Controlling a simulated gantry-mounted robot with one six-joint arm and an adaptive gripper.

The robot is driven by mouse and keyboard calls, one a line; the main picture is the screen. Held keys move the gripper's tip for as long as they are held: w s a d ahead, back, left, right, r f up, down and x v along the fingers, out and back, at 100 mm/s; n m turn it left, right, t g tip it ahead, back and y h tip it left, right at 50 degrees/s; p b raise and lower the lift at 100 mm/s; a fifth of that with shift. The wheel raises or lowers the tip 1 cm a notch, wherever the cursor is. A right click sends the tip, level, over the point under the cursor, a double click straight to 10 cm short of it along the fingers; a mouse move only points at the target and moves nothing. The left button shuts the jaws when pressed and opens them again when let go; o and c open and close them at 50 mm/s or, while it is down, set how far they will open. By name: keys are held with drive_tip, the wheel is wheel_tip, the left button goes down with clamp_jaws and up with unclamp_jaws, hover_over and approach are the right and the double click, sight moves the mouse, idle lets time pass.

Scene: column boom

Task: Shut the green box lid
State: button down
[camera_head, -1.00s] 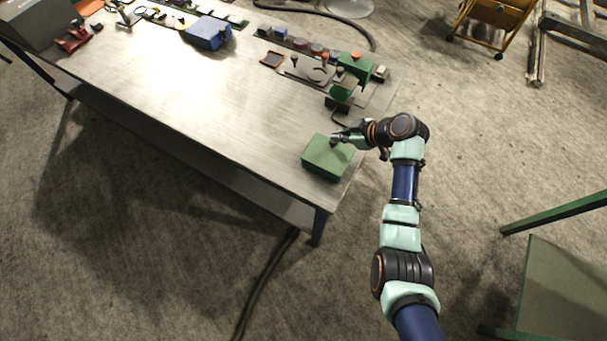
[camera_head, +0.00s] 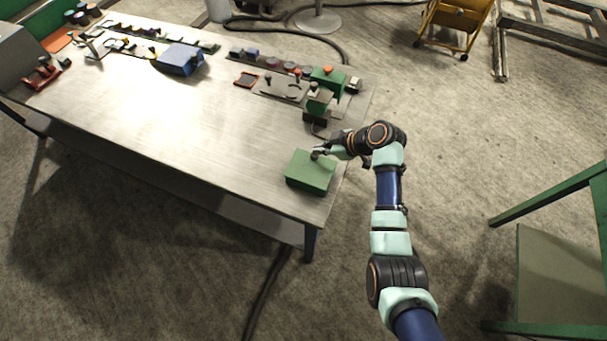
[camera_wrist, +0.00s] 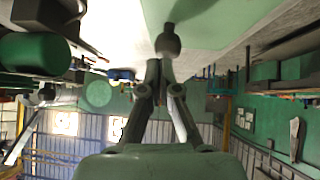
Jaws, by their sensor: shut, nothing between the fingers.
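The green box (camera_head: 311,180) sits near the front right corner of the metal table. Its lid (camera_head: 304,161) lies flat over the top, and I see no gap along the sides in view. A dark knob (camera_wrist: 168,42) stands on the lid; the pale green lid surface (camera_wrist: 215,22) fills the top of the wrist view. My gripper (camera_head: 319,152) is at the lid's far edge, beside the knob. In the wrist view my gripper (camera_wrist: 161,66) has its fingers together, with tips at the knob; I cannot tell if they touch it. Nothing is between them.
A green machine (camera_head: 327,90) stands on the table behind the box. A blue box (camera_head: 180,59) and several small parts line the back. The table (camera_head: 190,125) is clear left of the green box. A yellow cart (camera_head: 452,22) and a green-framed stand (camera_head: 550,205) are on the floor.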

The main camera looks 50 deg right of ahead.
drive_tip(key=w+r+p+v, duration=0.1)
drive_tip(key=v, duration=0.5)
drive_tip(key=w+p+v, duration=0.1)
drive_tip(key=v, duration=0.5)
drive_tip(key=shift+s+d+r+p, duration=0.2)
drive_tip(key=shift+d+r+p, duration=0.1)
drive_tip(key=shift+r, duration=0.3)
drive_tip(key=w+a, duration=0.8)
drive_tip(key=a, duration=0.5)
drive_tip(key=s+a+r+m+t+h, duration=0.1)
drive_tip(key=a+r, duration=0.3)
drive_tip(key=a, duration=0.6)
drive_tip(key=s+a+r+m+t, duration=0.1)
drive_tip(key=a+r, duration=0.2)
drive_tip(key=a, duration=0.6)
drive_tip(key=a+r+m+t+h, duration=0.15)
drive_tip(key=a+r, duration=0.25)
drive_tip(key=a, duration=0.6)
wheel_tip(320, 180, up, 21)
drive_tip(key=p, duration=2)
drive_tip(key=shift+s+a+y, duration=0.25)
drive_tip(key=shift+s+y, duration=0.1)
drive_tip(key=shift+s, duration=0.15)
